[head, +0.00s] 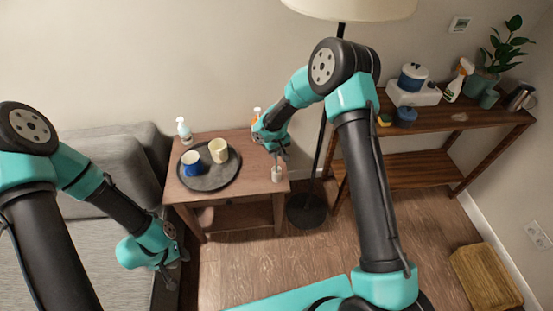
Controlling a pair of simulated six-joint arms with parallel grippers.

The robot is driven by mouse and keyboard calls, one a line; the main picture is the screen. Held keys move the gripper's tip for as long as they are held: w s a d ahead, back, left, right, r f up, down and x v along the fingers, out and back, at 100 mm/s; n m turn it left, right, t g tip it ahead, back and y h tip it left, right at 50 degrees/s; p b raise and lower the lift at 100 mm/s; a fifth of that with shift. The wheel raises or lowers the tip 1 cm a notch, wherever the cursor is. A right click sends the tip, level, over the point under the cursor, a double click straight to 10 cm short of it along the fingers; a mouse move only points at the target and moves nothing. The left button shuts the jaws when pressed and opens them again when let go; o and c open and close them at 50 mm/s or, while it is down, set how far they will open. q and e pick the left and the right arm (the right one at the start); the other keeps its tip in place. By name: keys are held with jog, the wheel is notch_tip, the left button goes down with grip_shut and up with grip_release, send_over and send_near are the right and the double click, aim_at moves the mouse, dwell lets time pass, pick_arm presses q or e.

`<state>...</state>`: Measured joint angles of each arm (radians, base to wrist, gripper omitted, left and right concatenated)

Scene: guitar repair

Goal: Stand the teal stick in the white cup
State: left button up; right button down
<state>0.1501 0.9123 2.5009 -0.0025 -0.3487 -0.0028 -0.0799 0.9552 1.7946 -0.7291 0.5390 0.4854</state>
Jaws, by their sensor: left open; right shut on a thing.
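A small white cup (277,175) stands near the right front edge of the small wooden table. My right gripper (279,153) is just above this cup, shut on a thin stick (277,163) that points down toward the cup's mouth. The stick is too small to tell its colour, or whether its lower end is inside the cup. My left gripper (172,276) is open and empty, low at the left, in front of the sofa and away from the table.
On the small table (225,192), a dark round tray (212,180) holds a blue cup (191,163) and a cream cup (218,151). A pump bottle (183,129) stands behind it. An orange-topped bottle (256,114) is partly hidden by my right arm. A lamp pole (321,140) stands right of the table.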

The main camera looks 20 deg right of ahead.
jog(key=shift+f, duration=0.1)
jog(key=shift+f, duration=1.95)
jog(key=c, duration=1.1)
grip_release()
jog(key=shift+r, duration=0.1)
notch_tip(320, 180, up, 12)
jog(key=shift+r, duration=0.1)
